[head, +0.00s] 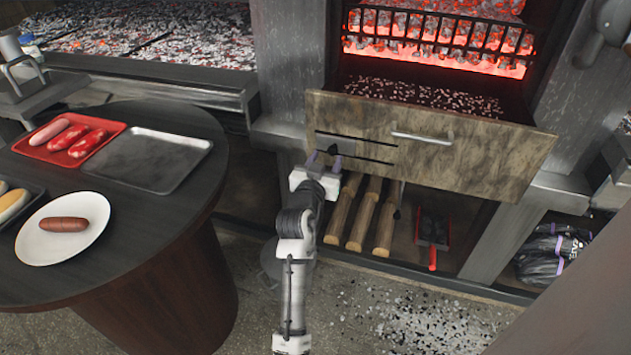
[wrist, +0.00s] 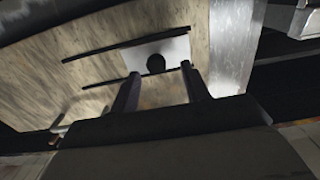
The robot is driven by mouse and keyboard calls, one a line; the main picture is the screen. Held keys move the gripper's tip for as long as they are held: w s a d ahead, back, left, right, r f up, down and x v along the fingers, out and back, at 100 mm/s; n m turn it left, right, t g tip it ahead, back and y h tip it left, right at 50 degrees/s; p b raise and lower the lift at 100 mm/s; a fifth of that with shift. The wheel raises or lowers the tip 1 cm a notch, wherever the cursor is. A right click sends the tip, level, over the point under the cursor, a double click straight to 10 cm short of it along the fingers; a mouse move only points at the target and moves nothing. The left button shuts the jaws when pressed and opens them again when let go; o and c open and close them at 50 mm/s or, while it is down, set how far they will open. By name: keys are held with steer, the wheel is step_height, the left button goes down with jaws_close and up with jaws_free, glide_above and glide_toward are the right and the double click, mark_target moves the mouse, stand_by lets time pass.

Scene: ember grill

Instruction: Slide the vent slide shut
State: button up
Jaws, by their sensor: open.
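The vent slide is a pale metal plate with a dark round knob. It sits between two dark rails on the wooden drawer front. In the wrist view the plate (wrist: 176,48) is at the right end of the rails, with the knob (wrist: 156,63) near its lower edge. In the head view the knob (head: 333,150) is at the left part of the rails. My gripper (head: 325,160) is open in front of it. In the wrist view its fingertips (wrist: 160,73) straddle the knob's line; I cannot tell whether they reach around it.
The drawer (head: 480,165) stands pulled out below the glowing grate (head: 440,35), with a metal handle (head: 422,138) right of the rails. Logs (head: 360,220) and a red dustpan (head: 433,232) lie underneath. A round table (head: 150,230) with trays and a plate stands left.

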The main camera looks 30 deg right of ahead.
steer(key=b+v, duration=0.1)
steer(key=v, duration=1)
steer(key=shift+a+b, duration=0.25)
steer(key=shift+b, duration=0.15)
steer(key=shift+s, duration=0.1)
